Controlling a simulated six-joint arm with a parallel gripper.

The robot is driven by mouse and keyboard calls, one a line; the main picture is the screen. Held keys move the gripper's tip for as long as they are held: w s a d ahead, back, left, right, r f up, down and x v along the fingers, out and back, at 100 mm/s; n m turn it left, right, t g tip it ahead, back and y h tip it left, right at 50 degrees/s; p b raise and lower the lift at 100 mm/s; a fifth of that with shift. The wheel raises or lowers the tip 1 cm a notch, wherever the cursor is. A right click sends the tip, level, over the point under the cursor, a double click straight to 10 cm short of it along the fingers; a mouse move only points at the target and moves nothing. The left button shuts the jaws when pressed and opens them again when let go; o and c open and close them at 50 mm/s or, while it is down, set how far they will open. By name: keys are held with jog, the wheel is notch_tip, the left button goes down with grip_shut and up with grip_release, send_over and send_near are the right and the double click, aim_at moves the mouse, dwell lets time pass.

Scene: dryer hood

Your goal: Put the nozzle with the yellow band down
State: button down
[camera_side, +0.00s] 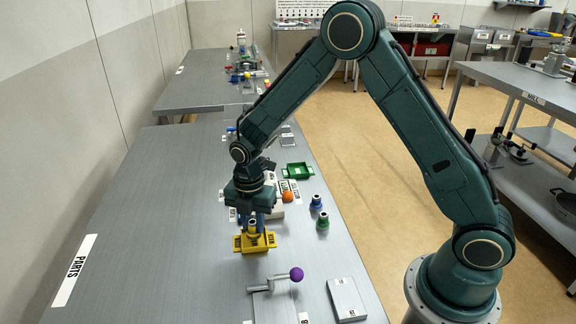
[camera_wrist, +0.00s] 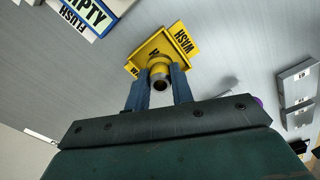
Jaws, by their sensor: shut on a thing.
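The nozzle with the yellow band (camera_wrist: 159,76) is between my gripper's two blue fingers, with its grey open end facing the wrist camera. My gripper (camera_wrist: 160,92) is shut on it. In the side view my gripper (camera_side: 254,222) points down over the yellow tray (camera_side: 270,241), and the nozzle (camera_side: 254,237) shows below the fingers. The yellow tray, labelled WASH, also shows behind the nozzle in the wrist view (camera_wrist: 148,50). I cannot tell whether the nozzle's lower end touches the tray floor.
A blue nozzle (camera_side: 316,203) and a green nozzle (camera_side: 322,222) stand to the right. A green tray (camera_side: 298,171) and an orange ball (camera_side: 288,197) are behind. A purple-knobbed lever (camera_side: 296,274) and a grey block (camera_side: 346,299) are in front.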

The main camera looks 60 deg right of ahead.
aim_at(253, 221)
jog(key=shift+f, duration=0.95)
jog(key=shift+f, duration=0.15)
jog(key=c, duration=1.2)
grip_release()
notch_tip(253, 221, up, 12)
jog(key=shift+f, duration=0.1)
jog(key=shift+r, duration=0.3)
